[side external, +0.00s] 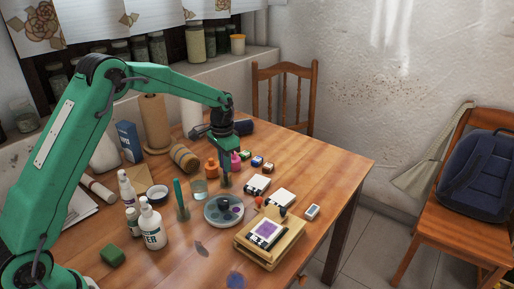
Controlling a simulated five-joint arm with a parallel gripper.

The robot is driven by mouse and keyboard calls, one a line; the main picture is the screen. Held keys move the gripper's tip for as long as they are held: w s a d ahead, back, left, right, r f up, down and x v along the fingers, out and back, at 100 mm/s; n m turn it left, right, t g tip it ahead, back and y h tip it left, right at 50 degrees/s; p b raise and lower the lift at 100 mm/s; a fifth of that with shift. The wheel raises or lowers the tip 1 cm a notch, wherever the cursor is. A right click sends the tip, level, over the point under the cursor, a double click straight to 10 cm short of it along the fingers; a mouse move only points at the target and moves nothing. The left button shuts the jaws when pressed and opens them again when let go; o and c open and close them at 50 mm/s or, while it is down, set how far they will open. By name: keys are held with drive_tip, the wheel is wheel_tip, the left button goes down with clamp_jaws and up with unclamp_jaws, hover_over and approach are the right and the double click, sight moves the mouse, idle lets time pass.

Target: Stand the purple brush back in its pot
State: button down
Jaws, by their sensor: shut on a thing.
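My gripper (226,184) points down over the far side of a round grey palette (210,216) with dark and purple wells. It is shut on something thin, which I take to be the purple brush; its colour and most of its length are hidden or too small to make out. A small pot (183,213) with a teal stick standing in it is left of the palette. A clear glass (199,188) stands between the pot and my gripper. I cannot tell for certain which vessel is the brush's pot.
White bottles (152,228) stand front left, near a green block (112,257). A wooden stand (268,251) with a purple print is front right. An orange bottle (211,168) and a pink bottle (235,161) stand close behind my gripper.

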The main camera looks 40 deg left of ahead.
drive_tip(key=shift+f, duration=0.15)
drive_tip(key=c, duration=1.4)
unclamp_jaws()
wheel_tip(320, 180, up, 12)
drive_tip(key=shift+r, duration=0.2)
